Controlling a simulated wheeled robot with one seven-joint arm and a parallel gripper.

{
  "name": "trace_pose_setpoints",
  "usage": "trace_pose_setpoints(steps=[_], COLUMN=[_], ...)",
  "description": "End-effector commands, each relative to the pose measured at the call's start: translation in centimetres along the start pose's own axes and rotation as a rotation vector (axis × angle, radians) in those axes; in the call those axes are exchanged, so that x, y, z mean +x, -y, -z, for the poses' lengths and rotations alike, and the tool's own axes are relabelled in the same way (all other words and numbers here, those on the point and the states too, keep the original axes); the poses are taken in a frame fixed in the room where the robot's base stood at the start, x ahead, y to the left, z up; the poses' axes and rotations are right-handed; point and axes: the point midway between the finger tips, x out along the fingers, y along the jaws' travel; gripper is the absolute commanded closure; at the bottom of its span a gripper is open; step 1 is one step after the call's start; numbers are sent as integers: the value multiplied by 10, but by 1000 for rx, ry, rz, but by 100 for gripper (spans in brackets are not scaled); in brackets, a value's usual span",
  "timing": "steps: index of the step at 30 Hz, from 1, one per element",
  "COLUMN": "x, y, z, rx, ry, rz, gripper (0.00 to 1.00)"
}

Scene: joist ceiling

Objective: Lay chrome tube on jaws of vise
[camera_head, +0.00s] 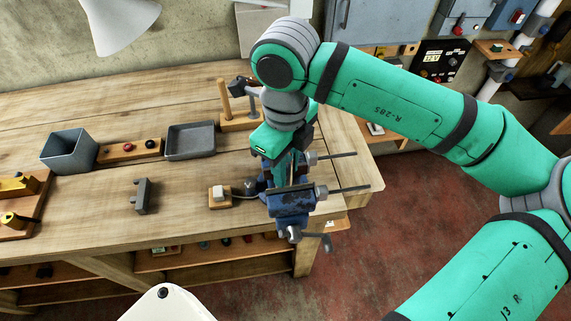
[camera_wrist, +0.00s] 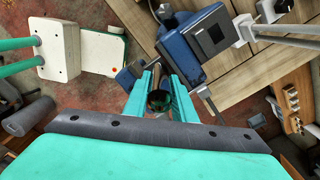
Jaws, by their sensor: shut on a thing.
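The blue vise (camera_head: 290,203) is at the right front edge of the bench, its jaws below my gripper (camera_head: 288,176). In the wrist view, one large blue vise block (camera_wrist: 190,45) is beyond and right of my fingers, and a smaller blue part (camera_wrist: 130,75) is to the left. My gripper (camera_wrist: 160,97) is shut on the chrome tube (camera_wrist: 158,101), which shows nearly end-on as a dark, shiny round between the teal fingers. The tube looks close over the vise; whether it touches the jaws I cannot tell. My arm partly hides the vise.
Two thin rods (camera_head: 345,188) stick out right by the vise. Left on the bench are a white-topped block (camera_head: 219,195), a grey bracket (camera_head: 144,196), a grey tray (camera_head: 191,141) and a grey bin (camera_head: 69,151). A wooden peg stand (camera_head: 238,122) is behind.

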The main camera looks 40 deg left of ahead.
Motion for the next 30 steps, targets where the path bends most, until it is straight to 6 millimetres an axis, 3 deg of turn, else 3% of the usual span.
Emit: trace_pose_setpoints(steps=[11,12,15,30], x=[5,5,6,6], y=[-4,-4,-4,-3], z=[-1,-1,-1,-1], rx=[-9,-9,-10,-5], ry=[-5,-5,-4,0], rz=[-10,-11,-11,-11], gripper=[100,74,55,54])
